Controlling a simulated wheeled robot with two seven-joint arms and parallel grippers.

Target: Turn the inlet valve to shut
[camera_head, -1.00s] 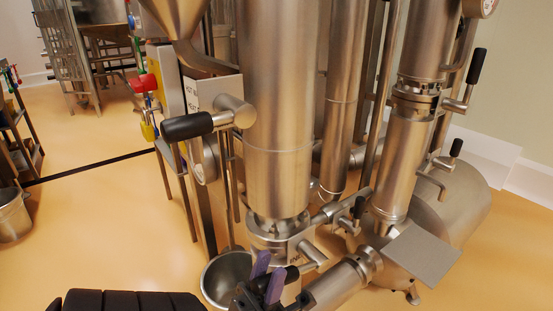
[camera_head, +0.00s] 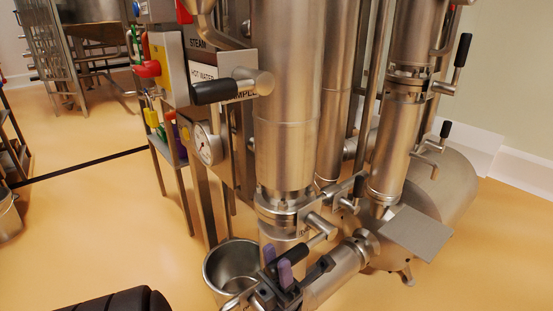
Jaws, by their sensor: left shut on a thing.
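A steel valve lever with a black grip (camera_head: 309,244) sits low at the foot of the large central steel column, just above a horizontal pipe (camera_head: 333,273). My left gripper (camera_head: 277,262), with two purple fingertips, is at the near left end of this grip. It is shut on the grip, though its jaws partly hide that end. A small steel valve hub joins the lever to the fitting under the column. I cannot read a label that says which valve this is. My right gripper is not in view.
A second black-handled lever (camera_head: 226,91) sticks out left, beside a panel marked STEAM and HOT WATER. A steel bucket (camera_head: 232,270) stands left of the gripper. More black levers (camera_head: 462,50) are on the right column. The floor (camera_head: 105,225) at left is open.

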